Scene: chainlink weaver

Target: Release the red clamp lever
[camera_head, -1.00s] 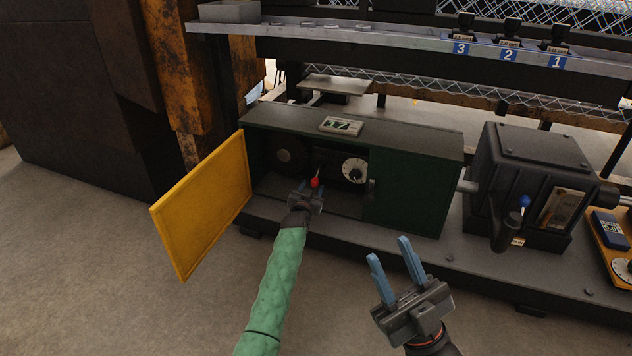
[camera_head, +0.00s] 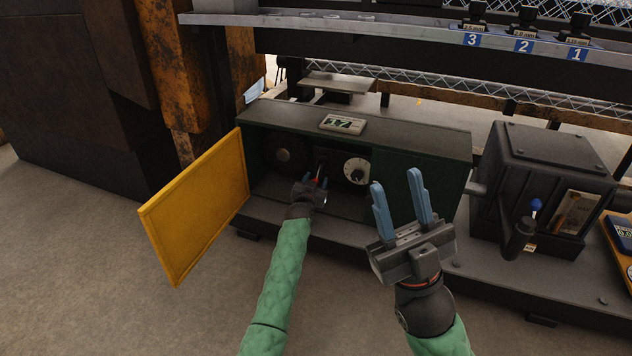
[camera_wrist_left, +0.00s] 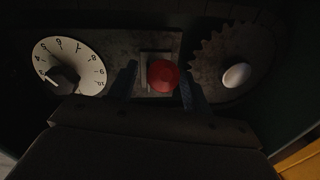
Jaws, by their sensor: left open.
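The red lever knob (camera_wrist_left: 163,76) shows in the left wrist view between the two fingers of my left gripper (camera_wrist_left: 158,86). The fingers are open, one on each side of it, and I cannot tell whether they touch it. In the head view my left gripper (camera_head: 315,185) reaches into the open green housing (camera_head: 425,180), and only a little of the red knob (camera_head: 318,181) shows there; the gripper hides most of it. My right gripper (camera_head: 400,210) is open and empty, fingers up, in front of the housing's right part.
The yellow door (camera_head: 195,205) stands open at the left. A numbered dial (camera_head: 356,170) sits right of the lever. In the left wrist view a toothed gear (camera_wrist_left: 225,65) with a white knob (camera_wrist_left: 236,75) is on the right. A grey box (camera_head: 550,180) with a blue-knobbed lever stands at right.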

